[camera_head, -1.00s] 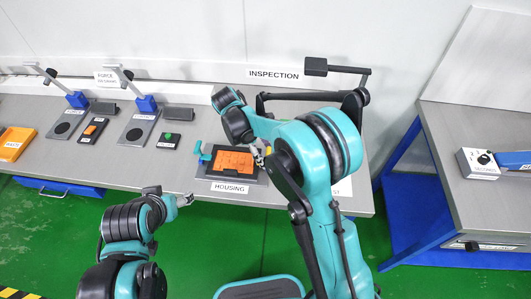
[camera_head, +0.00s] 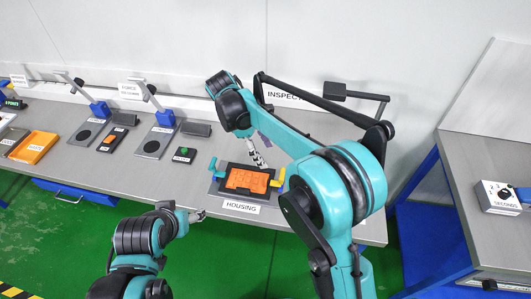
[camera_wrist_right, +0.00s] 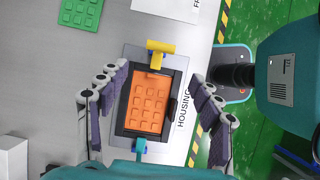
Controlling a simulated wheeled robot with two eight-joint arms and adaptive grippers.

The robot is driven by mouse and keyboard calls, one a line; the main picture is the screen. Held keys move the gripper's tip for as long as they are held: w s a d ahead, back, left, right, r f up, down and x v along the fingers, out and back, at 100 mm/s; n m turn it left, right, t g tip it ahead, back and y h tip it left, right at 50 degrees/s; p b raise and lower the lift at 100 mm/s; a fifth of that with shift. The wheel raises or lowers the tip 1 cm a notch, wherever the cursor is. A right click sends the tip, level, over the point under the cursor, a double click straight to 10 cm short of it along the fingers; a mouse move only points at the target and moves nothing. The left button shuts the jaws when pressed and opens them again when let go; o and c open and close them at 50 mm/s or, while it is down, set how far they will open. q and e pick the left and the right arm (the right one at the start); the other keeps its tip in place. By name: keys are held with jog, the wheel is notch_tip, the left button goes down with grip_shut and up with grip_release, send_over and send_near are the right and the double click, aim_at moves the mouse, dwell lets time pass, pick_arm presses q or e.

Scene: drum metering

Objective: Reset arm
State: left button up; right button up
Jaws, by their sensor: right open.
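The housing fixture (camera_head: 222,187) is a dark frame on a grey plate, holding an orange grid panel (camera_head: 248,179). A teal clamp (camera_head: 216,166) is at its left and a yellow clamp (camera_head: 278,178) at its right. My right gripper (camera_head: 262,152) is at the fixture's far side. In the right wrist view my right gripper (camera_wrist_right: 158,75) is open and empty, its fingers apart on both sides of the orange panel (camera_wrist_right: 147,102). The yellow clamp (camera_wrist_right: 160,54) and teal clamp (camera_wrist_right: 140,147) show there too. My left gripper (camera_head: 197,215) is near the bench's front edge; its jaw state is unclear.
A green grid panel (camera_wrist_right: 79,14) and a white block (camera_wrist_right: 12,156) lie on the bench. An inspection sign (camera_head: 287,95) stands at the back. A second bench (camera_head: 475,215) is at right.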

jog(key=s+d+r+m+t+y+b, duration=0.1)
jog(key=s+d+r+m+t+y, duration=0.25)
jog(key=s+d+m, duration=0.5)
jog(key=s+d+f+m+t, duration=0.2)
jog(key=s+m, duration=0.1)
jog(key=s, duration=0.2)
jog(key=s+d+f+m+t+y+b, duration=0.1)
jog(key=s+d+f+m+t, duration=0.2)
jog(key=s, duration=0.3)
jog(key=shift+s, duration=0.2)
jog(key=shift+f+y, duration=0.1)
jog(key=shift+y, duration=0.15)
